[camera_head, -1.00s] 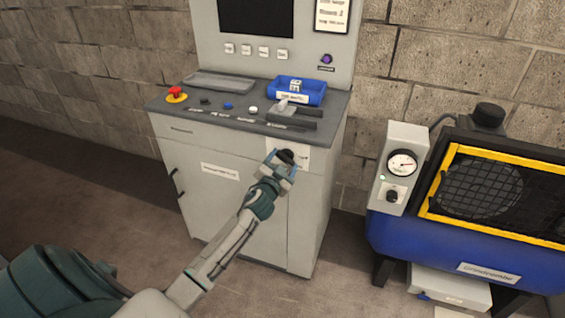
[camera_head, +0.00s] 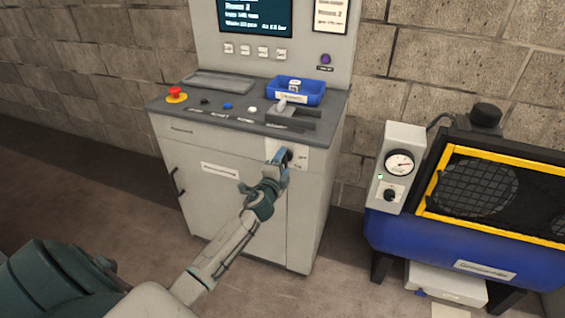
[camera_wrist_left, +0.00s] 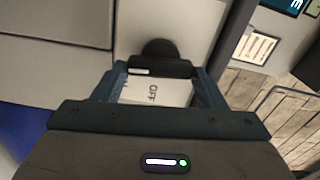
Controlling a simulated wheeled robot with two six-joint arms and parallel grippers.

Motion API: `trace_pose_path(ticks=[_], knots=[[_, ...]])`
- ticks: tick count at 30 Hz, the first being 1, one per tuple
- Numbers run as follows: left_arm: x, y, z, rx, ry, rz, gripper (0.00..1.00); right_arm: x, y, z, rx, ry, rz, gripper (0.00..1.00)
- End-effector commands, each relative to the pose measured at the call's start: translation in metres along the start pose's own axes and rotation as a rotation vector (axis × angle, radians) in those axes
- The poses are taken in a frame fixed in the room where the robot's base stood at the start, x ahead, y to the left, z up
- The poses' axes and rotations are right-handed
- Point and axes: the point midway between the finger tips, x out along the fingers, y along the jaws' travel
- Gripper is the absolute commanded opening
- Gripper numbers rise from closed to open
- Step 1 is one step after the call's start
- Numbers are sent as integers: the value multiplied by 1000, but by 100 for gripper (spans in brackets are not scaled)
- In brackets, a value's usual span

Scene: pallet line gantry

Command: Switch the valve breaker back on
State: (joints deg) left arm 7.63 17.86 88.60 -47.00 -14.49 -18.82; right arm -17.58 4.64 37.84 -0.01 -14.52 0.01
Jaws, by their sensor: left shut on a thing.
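The breaker is a black rotary handle on a pale plate (camera_head: 301,160) at the upper right of the grey console's front. My left gripper (camera_head: 280,161) reaches it from below left and is shut on the handle, mostly hiding it in the head view. In the left wrist view the black handle (camera_wrist_left: 160,66) lies between my two fingers, with the word OFF (camera_wrist_left: 153,92) printed on the plate beside it. The console screen (camera_head: 256,14) is lit and shows lines of text. My right gripper is in neither view.
The console top (camera_head: 222,111) holds a red emergency button (camera_head: 176,93), small buttons, a lever and a blue bin (camera_head: 296,92). A blue compressor (camera_head: 455,250) with a gauge box (camera_head: 398,168) stands at right. Floor shows between them.

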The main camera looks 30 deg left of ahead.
Motion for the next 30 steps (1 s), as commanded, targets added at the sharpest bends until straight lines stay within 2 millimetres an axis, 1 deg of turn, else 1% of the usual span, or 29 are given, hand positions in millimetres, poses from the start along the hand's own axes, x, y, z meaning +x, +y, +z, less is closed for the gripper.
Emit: trace_pose_path(ticks=[9, 25, 26, 27, 29, 30], knots=[[0, 1, 0, 117, 0, 1, 43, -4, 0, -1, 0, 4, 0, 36], [0, 2, 0, 142, 0, 2, 43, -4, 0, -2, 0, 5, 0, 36], [0, 2, 0, 142, 0, 2, 67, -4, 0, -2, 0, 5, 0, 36], [0, 2, 0, 142, 0, 2, 75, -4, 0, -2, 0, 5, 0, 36], [0, 2, 0, 142, 0, 2, 87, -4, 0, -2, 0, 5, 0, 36], [0, 2, 0, 141, 0, 1, 87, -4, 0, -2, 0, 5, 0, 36]])
